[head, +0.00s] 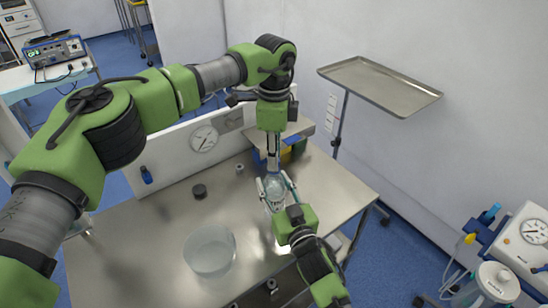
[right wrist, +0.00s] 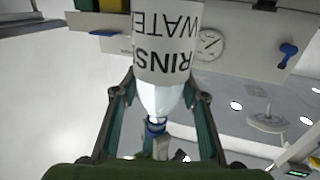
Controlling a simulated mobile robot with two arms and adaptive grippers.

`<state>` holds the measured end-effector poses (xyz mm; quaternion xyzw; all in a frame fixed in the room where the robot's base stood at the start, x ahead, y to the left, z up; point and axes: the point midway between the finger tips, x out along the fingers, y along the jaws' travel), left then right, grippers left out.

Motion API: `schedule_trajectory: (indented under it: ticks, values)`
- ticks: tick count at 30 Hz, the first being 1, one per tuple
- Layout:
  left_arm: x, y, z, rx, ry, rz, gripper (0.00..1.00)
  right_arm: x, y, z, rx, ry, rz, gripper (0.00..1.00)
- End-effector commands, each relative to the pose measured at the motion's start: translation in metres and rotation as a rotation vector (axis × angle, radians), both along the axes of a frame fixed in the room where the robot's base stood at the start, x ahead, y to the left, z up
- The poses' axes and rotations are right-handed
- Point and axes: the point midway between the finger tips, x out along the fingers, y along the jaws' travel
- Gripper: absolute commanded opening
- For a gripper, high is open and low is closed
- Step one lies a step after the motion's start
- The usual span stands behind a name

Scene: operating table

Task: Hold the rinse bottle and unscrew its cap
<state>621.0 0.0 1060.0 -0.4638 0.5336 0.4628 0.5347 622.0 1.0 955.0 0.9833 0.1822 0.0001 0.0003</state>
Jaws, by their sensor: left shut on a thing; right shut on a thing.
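My left gripper (head: 272,165) points straight down from above, shut at the bottle's top on the cap. The cap is hidden in the head view.
A clear round bowl (head: 210,262) stands at the table's front left. A dark round piece (head: 199,191) and a small grey piece (head: 239,168) lie behind it. A gauge panel (head: 204,139) and raised shelf (head: 300,130) edge the back. A steel tray (head: 380,85) stands beyond.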

Motion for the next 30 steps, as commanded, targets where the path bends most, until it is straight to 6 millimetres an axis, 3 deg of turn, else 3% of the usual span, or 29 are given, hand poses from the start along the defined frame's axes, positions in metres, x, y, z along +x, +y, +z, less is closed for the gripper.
schedule_trajectory:
  ticks: [20, 30]
  values:
    - [0.0, 0.0, 0.012, 0.0, 0.0, -0.001, 0.0, 0.0, 0.0, -0.001, -0.001, 0.003, 0.0, 0.0]
    - [0.0, 0.0, 0.048, 0.0, -0.001, -0.001, 0.0, 0.0, 0.0, -0.001, -0.001, 0.003, 0.0, 0.0]
